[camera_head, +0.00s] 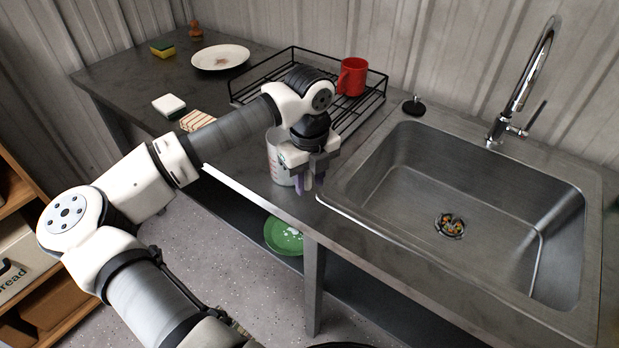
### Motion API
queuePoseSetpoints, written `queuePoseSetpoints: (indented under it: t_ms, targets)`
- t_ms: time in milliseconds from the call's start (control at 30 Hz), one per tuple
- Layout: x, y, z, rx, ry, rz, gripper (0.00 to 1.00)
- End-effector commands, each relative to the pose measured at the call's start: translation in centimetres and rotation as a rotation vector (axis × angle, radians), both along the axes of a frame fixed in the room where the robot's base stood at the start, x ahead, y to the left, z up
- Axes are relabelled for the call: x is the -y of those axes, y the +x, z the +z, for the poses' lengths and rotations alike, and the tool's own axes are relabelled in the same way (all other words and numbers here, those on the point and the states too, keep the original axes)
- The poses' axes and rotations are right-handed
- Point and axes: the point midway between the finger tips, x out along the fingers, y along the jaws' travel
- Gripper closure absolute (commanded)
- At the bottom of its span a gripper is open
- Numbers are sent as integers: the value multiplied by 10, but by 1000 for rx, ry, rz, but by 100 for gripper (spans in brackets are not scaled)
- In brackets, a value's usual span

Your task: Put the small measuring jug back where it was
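The small measuring jug (273,160) is pale with reddish markings on its side. It stands upright near the front edge of the counter, left of the sink. My gripper (309,186) points down at the jug's right side and hides part of it. Its dark purple fingertips are low, near the counter's front edge. I cannot tell whether the fingers touch the jug or have a part of it between them.
A black wire dish rack (262,82) with a red mug (352,77) stands behind my gripper. The steel sink (470,190) is at the right. A green plate (283,236) is on the lower shelf.

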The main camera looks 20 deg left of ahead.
Motion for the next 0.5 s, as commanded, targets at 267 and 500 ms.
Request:
queuePoseSetpoints:
  t_ms: [267,500]
  targets:
    - [0,0,0,0,0,0,64]
    - [-1,1,17,3,2,1,64]
